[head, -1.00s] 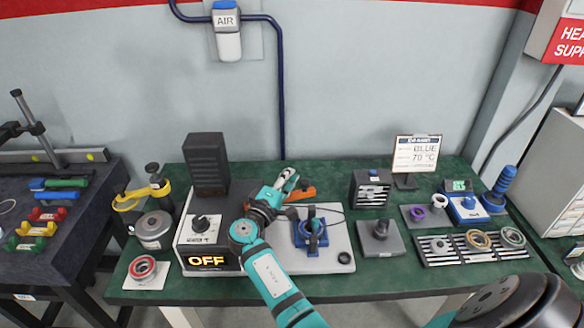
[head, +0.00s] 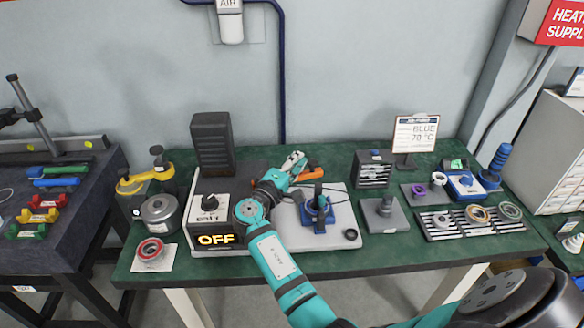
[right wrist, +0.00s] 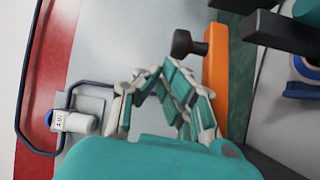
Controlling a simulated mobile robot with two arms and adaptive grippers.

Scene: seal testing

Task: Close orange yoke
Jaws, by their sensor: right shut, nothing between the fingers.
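The orange yoke (head: 312,174) is at the back of the pale plate, just behind the blue fixture (head: 319,212) with its dark upright post. My right gripper (head: 294,160) is at the left end of the yoke and partly covers it in the head view. In the right wrist view, the yoke (right wrist: 216,75) is an upright orange bar with a black knob (right wrist: 186,43) beside it. The right gripper (right wrist: 160,90) is shut and empty, left of the bar. Contact with the yoke cannot be told. My left gripper is out of view.
A control box (head: 214,215) reading OFF stands left of my right arm. A black finned block (head: 212,145) is behind it. A grey block on a plate (head: 383,212) and a slotted rack (head: 470,222) with rings are to the right. A sign (head: 415,135) reads BLUE 70 °C.

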